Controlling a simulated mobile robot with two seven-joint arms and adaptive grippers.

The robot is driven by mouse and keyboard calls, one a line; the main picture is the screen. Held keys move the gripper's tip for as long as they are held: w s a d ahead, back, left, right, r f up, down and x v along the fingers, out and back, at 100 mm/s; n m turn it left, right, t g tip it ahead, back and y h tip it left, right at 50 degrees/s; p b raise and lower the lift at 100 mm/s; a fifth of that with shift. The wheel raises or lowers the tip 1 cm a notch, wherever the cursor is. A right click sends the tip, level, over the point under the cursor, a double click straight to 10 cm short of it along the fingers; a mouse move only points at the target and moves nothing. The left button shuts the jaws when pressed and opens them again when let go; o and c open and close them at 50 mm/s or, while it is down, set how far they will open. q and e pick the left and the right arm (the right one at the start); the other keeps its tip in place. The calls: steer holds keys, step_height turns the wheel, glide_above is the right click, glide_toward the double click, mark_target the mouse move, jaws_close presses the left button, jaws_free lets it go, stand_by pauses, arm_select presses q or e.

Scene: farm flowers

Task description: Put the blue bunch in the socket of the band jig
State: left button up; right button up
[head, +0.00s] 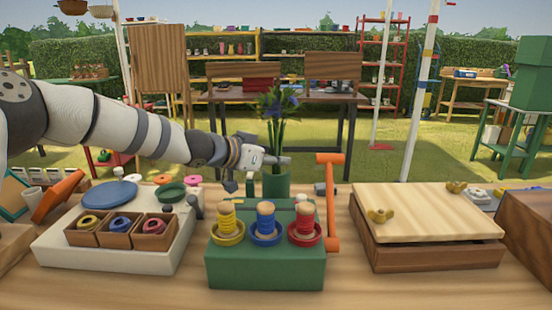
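The blue bunch (280,104) has blue-purple flowers and long green leaves and stems. It stands upright above a green pot (276,186) behind the green block. My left gripper (262,166) reaches in from the left at the height of the stems, just above the pot, and overlaps them in the picture. I cannot tell whether its fingers are closed on the stems. The green block (265,272), possibly the band jig, carries three wound posts in yellow, blue and red dishes. I cannot make out a socket for certain. My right gripper is not in view.
An orange upright bar (331,205) stands right of the pot. A white tray (110,257) with three small boxes of coloured rings is at left. A wooden press (430,225) with brass wing nuts is at right. Bare table shows between them.

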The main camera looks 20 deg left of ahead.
arm_select(q)
steer(key=o, duration=0.3)
steer(key=shift+o, duration=0.2)
